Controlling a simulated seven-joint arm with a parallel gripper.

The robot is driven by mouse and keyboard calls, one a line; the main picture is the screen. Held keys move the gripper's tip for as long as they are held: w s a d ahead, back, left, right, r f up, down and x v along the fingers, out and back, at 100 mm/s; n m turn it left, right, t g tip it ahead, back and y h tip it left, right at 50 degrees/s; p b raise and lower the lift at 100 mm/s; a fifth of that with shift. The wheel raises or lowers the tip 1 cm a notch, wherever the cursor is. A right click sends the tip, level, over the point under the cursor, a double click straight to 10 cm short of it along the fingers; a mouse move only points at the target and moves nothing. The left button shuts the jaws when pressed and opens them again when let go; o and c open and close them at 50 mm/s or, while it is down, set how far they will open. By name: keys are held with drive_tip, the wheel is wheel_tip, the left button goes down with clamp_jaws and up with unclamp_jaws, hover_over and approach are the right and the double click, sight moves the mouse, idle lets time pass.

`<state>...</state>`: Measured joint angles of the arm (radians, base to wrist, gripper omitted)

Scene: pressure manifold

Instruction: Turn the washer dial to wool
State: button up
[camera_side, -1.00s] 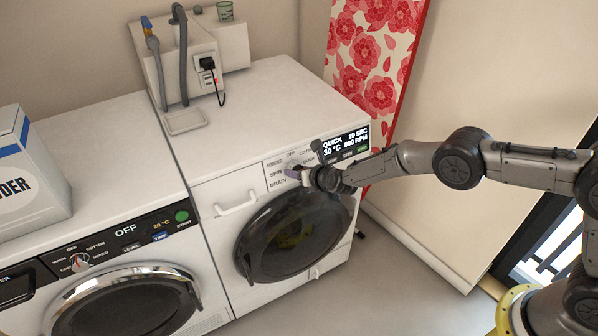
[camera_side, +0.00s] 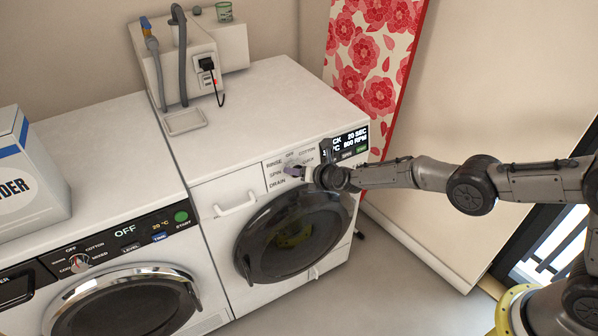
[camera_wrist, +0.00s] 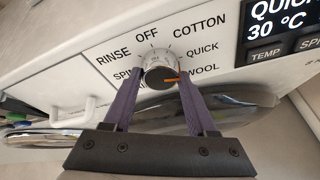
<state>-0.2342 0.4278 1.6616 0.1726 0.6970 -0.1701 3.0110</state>
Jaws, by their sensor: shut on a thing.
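The washer dial (camera_wrist: 155,58) is a silver knob with a dark face and an orange pointer mark, on the white washer's panel (camera_side: 229,186). In the wrist view the pointer lies towards the right, on the side of the QUICK (camera_wrist: 201,49) and WOOL (camera_wrist: 203,69) labels; its exact setting is hard to tell. The display (camera_wrist: 285,22) reads QUICK, 30 °C. My gripper (camera_wrist: 160,76) is shut on the dial, with one purple finger on each side. In the side view my gripper (camera_side: 297,171) hides most of the dial.
The round washer door (camera_side: 290,240) is below the dial, and a white handle (camera_side: 238,205) is to its left. A second machine with its own dial (camera_side: 80,261) stands to the left, with a powder box (camera_side: 35,170) on top. The white washer top is mostly clear.

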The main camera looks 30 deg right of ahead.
drive_tip(key=o, duration=1.4)
drive_tip(key=shift+c, duration=0.2)
drive_tip(key=shift+n, duration=0.3)
